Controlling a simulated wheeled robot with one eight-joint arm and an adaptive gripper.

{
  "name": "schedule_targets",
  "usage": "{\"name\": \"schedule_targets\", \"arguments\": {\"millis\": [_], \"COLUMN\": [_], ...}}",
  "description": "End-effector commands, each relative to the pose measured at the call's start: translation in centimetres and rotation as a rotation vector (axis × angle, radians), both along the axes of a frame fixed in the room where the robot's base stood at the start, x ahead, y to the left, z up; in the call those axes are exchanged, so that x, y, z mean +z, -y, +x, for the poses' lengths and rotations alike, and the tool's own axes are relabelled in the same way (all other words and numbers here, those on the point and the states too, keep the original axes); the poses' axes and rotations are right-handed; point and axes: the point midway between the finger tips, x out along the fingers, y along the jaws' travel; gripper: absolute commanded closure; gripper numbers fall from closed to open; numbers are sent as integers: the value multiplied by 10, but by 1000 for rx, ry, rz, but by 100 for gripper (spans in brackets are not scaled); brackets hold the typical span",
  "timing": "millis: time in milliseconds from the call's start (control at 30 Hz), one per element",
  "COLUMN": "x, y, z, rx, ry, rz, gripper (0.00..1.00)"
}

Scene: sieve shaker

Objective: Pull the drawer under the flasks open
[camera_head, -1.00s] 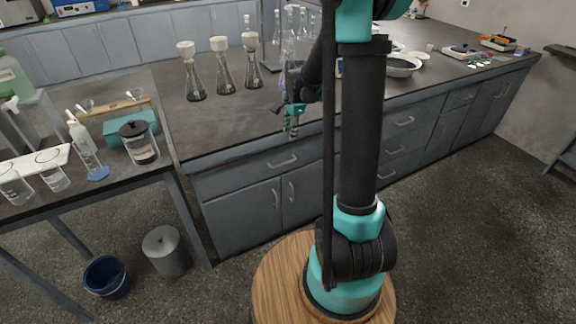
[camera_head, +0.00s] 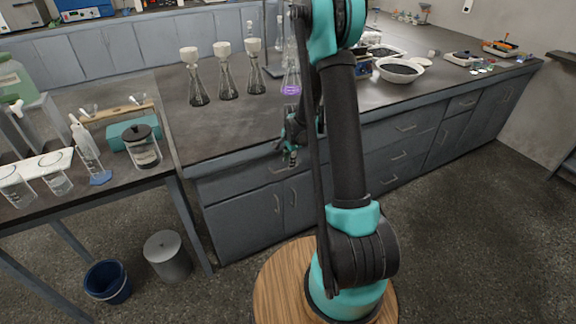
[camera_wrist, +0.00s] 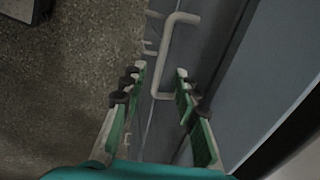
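The drawer (camera_head: 232,182) under the flasks is a grey-blue front below the dark countertop, and it looks flush with the cabinet. Its bar handle is mostly hidden by my gripper in the head view. In the wrist view the pale handle (camera_wrist: 166,55) lies ahead, its near end between or just beyond the fingertips. My gripper (camera_wrist: 160,78) is open, with one green-padded finger on each side of the handle's line. I see no clear contact. In the head view my gripper (camera_head: 291,160) points down in front of the drawer.
Conical flasks (camera_head: 227,82) with pale stoppers stand on the counter above, with a purple-filled flask (camera_head: 291,82) nearby. Cupboard doors (camera_head: 243,222) are below the drawer. A side table (camera_head: 120,190) stands left, with a grey bin (camera_head: 167,257) and blue bucket (camera_head: 108,281) on the floor.

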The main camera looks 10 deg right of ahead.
Motion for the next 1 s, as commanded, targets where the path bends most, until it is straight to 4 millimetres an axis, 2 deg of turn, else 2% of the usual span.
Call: {"name": "schedule_targets", "arguments": {"millis": [233, 633, 867, 900, 1000], "x": [-24, -29, -29, -29, -29], "y": [-2, -2, -2, -2, -2], "z": [5, 5, 5, 5, 5], "rx": [0, 0, 0, 0, 0], "ry": [0, 0, 0, 0, 0], "rz": [0, 0, 0, 0, 0], "gripper": [70, 70, 97, 100, 100]}}
